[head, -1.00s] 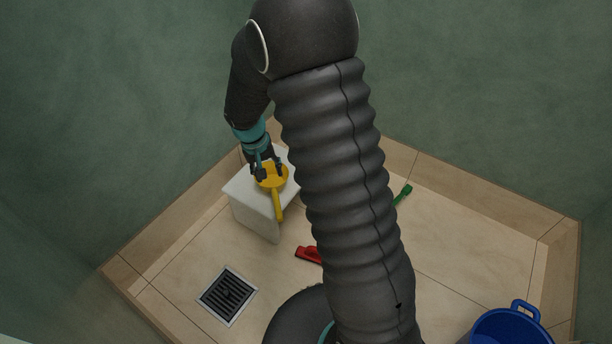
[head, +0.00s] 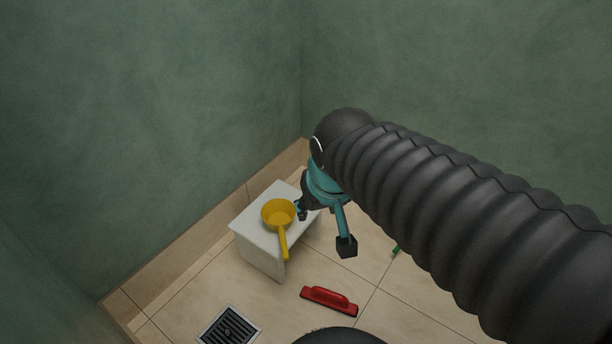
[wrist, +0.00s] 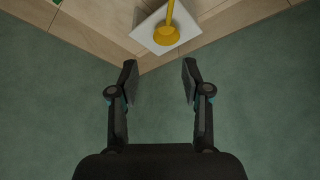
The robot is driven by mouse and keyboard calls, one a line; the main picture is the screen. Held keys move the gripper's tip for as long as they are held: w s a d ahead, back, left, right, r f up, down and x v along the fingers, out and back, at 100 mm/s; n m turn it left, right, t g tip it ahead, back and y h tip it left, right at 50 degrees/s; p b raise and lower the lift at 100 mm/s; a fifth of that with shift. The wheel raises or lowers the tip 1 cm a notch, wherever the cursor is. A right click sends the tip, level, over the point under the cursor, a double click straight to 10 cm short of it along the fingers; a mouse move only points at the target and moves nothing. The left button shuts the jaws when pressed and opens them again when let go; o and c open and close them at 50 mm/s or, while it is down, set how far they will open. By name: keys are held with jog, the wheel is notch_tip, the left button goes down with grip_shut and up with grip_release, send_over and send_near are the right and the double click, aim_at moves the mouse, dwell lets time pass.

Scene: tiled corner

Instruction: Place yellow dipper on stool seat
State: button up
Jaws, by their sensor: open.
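The yellow dipper (head: 277,213) sits on the white stool seat (head: 250,222), its handle pointing toward the front and reaching past the seat's edge. In the wrist view the dipper (wrist: 167,35) rests on the pale stool top (wrist: 147,33) near the top of the picture, beyond the fingertips. My gripper (head: 325,229) is open and empty, to the right of the dipper in the head view and apart from it. In the wrist view my gripper (wrist: 160,75) has its fingers spread with nothing between them.
A red float-like tool (head: 329,299) lies on the tiles in front of the stool. A floor drain (head: 228,328) is at the lower left. A bit of a green item (head: 396,249) shows beside my arm. Green walls meet behind the stool.

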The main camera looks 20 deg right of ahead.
jog(key=shift+t, duration=0.4)
jog(key=shift+s+d+r, duration=0.1)
jog(key=shift+s+r, duration=0.1)
jog(key=shift+s, duration=0.95)
jog(key=shift+s+r, duration=0.2)
jog(key=shift+s, duration=0.9)
jog(key=shift+r, duration=0.45)
jog(key=shift+d, duration=0.1)
